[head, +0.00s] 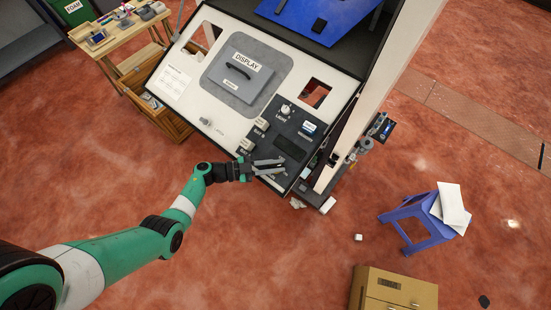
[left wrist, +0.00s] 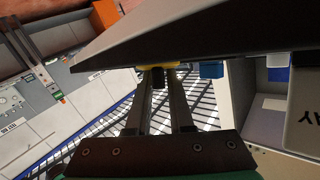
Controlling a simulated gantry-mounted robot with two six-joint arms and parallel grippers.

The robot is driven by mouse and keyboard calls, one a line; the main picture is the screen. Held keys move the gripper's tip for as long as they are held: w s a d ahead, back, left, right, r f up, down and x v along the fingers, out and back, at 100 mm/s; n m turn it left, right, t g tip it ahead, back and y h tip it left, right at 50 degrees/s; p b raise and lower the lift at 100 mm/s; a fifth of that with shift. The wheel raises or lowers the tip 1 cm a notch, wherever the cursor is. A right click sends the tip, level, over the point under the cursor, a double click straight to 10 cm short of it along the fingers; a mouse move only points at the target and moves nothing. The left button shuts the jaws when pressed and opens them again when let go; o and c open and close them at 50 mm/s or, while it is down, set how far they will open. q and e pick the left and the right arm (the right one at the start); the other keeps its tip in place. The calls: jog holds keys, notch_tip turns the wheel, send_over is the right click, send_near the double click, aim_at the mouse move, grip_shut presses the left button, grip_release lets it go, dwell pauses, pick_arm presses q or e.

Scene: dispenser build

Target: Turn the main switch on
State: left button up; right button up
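My left gripper (head: 268,167) reaches from the lower left to the lower edge of the dark control panel (head: 290,143) in the head view. Its two fingers are apart. In the left wrist view the left gripper (left wrist: 160,78) has a small dark block with yellow behind it (left wrist: 158,76) between its fingertips, under the dark slanted edge of the housing. This may be the main switch, but no label on it is readable. I cannot tell whether the fingers touch it. In the head view the gripper covers that part of the panel. My right gripper is not in view.
The panel bears a light knob (head: 286,110) and a blue-and-white button (head: 308,127). A grey display cover (head: 238,80) lies above on the white board. A blue stool (head: 418,232) and a wooden cabinet (head: 395,289) stand at right.

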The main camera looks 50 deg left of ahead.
pick_arm(q)
jog(key=o, duration=0.3)
jog(key=v, duration=1.1)
jog(key=shift+s, duration=0.3)
